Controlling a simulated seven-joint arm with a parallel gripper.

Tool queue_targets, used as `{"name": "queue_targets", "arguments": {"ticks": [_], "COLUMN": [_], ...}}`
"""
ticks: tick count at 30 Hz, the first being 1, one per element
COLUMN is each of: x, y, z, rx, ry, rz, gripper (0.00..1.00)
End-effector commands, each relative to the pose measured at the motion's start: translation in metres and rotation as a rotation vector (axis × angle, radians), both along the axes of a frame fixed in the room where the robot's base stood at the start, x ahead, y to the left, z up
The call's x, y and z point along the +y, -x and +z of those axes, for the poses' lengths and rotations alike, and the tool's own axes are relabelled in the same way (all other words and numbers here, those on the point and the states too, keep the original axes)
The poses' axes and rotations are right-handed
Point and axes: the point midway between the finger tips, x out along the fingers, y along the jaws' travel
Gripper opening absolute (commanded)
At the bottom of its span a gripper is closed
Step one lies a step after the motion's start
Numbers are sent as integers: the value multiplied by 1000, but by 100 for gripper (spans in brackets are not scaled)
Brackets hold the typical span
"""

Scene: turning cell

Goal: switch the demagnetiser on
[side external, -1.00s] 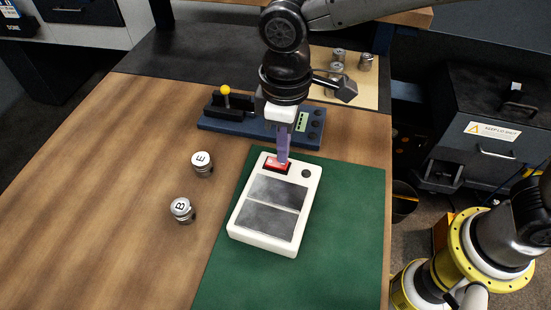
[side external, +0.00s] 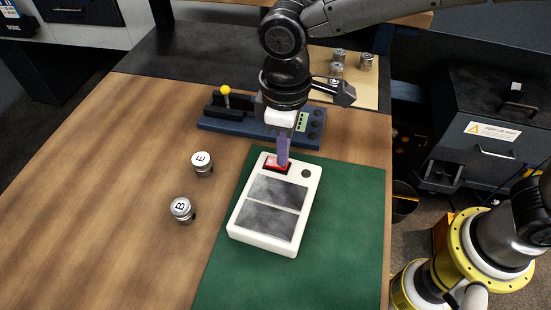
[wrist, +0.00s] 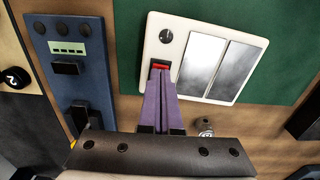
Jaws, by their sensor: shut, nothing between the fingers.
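The demagnetiser (side external: 233,232) is a white box with two grey plates, a dark round knob and a red rocker switch, lying on the green mat. The red switch (side external: 271,164) is at its far end; it also shows in the wrist view (wrist: 160,66). My gripper (side external: 283,163) is shut and empty, its purple fingers pointing down. The fingertips are at the switch and cover part of it in both views. I cannot tell whether they press it or which way the rocker is tipped.
A blue fixture (side external: 262,133) with a yellow-knobbed lever stands just behind the demagnetiser. Two metal cylinders marked E (side external: 203,164) and B (side external: 182,210) stand to the left on the wood. Several more metal parts sit on a tan board (side external: 358,92) at the back. The front green mat (side external: 345,240) is clear.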

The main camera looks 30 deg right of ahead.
Motion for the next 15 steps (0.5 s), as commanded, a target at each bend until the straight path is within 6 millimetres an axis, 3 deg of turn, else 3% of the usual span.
{"name": "queue_targets", "arguments": {"ticks": [15], "x": [0], "y": [0], "z": [-8], "rx": [1], "ry": [1], "rz": [0], "gripper": [0]}}
